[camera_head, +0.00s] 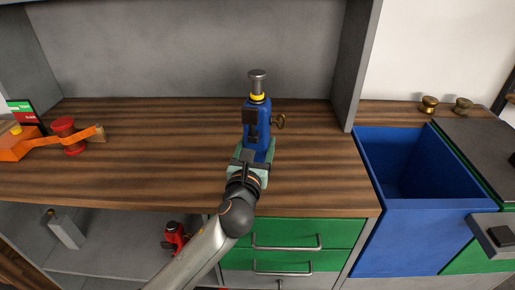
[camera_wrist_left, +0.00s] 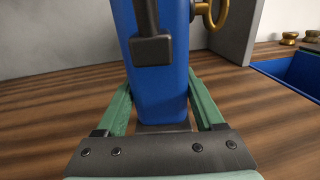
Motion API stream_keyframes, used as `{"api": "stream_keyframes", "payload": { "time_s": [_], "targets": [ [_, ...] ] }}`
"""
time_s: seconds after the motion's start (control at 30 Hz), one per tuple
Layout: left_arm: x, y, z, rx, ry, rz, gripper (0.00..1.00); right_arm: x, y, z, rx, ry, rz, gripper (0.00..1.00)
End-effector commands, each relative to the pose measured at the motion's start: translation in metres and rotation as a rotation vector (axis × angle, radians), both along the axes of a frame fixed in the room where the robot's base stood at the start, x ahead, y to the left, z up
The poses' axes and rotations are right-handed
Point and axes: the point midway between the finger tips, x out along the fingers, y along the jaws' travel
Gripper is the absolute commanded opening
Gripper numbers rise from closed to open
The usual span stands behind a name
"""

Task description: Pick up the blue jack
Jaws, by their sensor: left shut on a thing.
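The blue jack (camera_head: 257,125) stands upright on the wooden counter in the head view, with a yellow collar and grey round top above its blue body and a brass ring handle on its right side. My left gripper (camera_head: 257,150) reaches it from the front, shut on its lower body. In the left wrist view the blue jack (camera_wrist_left: 155,70) fills the middle, between the two green fingers of my left gripper (camera_wrist_left: 160,105). Whether its base touches the counter is hard to tell. My right gripper is not in view.
An orange belt device with a red spool (camera_head: 66,135) sits at the counter's left. A red jack (camera_head: 175,238) is on the shelf below. A blue open bin (camera_head: 420,225) stands right, near two brass knobs (camera_head: 428,104). Grey walls close the back. The counter (camera_head: 170,150) beside the jack is clear.

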Motion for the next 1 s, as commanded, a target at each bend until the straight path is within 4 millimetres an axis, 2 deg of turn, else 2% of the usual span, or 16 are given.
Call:
{"api": "stream_keyframes", "payload": {
  "time_s": [0.03, 0.3, 0.6, 0.8, 1.0],
  "targets": [
    [-0.008, -0.002, 0.017, -0.004, -0.014, -0.007, 0.0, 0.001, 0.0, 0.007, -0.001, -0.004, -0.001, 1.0],
    [-0.051, -0.003, 0.067, -0.006, -0.013, -0.008, 0.0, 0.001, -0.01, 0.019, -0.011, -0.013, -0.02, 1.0],
    [-0.109, -0.005, 0.087, -0.007, -0.01, -0.007, 0.0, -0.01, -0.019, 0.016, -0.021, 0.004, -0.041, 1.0],
    [-0.129, -0.005, 0.095, -0.005, -0.01, -0.004, 0.0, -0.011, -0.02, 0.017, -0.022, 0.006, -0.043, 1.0],
    [-0.136, -0.005, 0.097, -0.005, -0.009, -0.003, 0.0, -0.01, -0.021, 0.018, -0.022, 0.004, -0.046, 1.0]
  ]
}}
